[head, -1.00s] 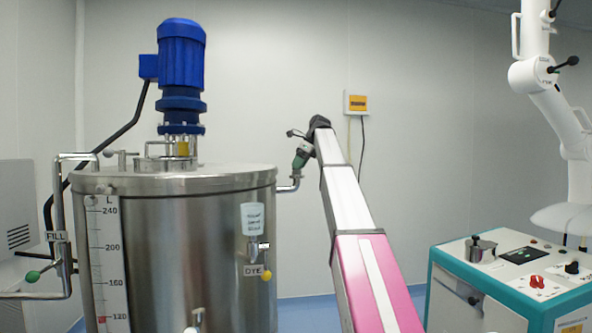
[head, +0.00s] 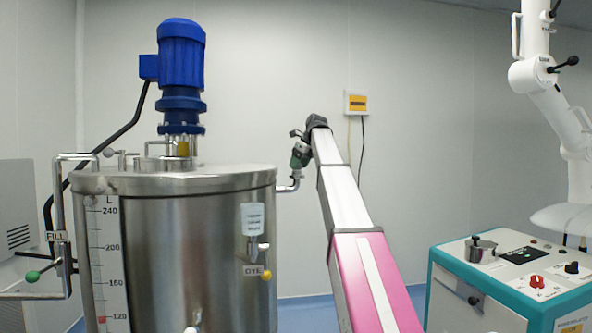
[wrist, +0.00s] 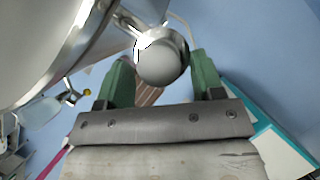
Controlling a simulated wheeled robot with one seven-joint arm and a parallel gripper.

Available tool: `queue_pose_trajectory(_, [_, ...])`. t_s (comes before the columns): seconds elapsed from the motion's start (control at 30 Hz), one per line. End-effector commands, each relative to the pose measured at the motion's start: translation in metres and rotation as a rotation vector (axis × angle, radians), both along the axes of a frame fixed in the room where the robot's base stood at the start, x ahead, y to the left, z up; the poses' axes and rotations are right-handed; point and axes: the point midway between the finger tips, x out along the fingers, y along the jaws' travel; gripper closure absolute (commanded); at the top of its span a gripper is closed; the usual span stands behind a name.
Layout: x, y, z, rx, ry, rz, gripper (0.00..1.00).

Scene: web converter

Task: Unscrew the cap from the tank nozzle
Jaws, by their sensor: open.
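The steel tank (head: 190,255) stands left of centre in the head view, and its curved wall (wrist: 45,45) fills the upper left of the wrist view. A bent nozzle pipe (head: 290,188) sticks out of its right side near the top. The round grey cap (wrist: 162,58) shows end-on in the wrist view, at the end of the nozzle. My gripper (head: 299,162) is at the top of the nozzle in the head view. In the head view the gripper hides the cap.
A blue motor (head: 181,75) stands on the tank lid. A FILL pipe (head: 62,210) with a green-knobbed lever is at the left. A white and teal console (head: 500,290) stands at the right. A yellow-fronted box (head: 356,103) hangs on the back wall.

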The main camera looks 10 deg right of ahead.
Motion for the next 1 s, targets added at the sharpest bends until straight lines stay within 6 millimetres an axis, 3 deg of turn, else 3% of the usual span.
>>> queue_pose_trajectory(0.07, [0.0003,-0.0002,0.0,0.0,0.0,0.001,0.39])
queue_pose_trajectory(0.1, [0.0002,0.0,0.0,0.0,0.0,0.001,0.45])
queue_pose_trajectory(0.23, [0.0002,0.0,0.0,0.0,0.0,0.002,0.87])
queue_pose_trajectory(0.27, [0.0003,-0.0001,0.0,0.0,0.0,0.002,0.93])
queue_pose_trajectory(0.43, [0.0021,-0.0007,0.0003,0.001,0.001,0.05,0.93])
queue_pose_trajectory(0.7, [0.005,-0.0029,0.0003,0.001,0.003,0.322,0.93])
queue_pose_trajectory(1.0, [0.0036,-0.0026,-0.0001,0.0,0.001,0.355,0.93])
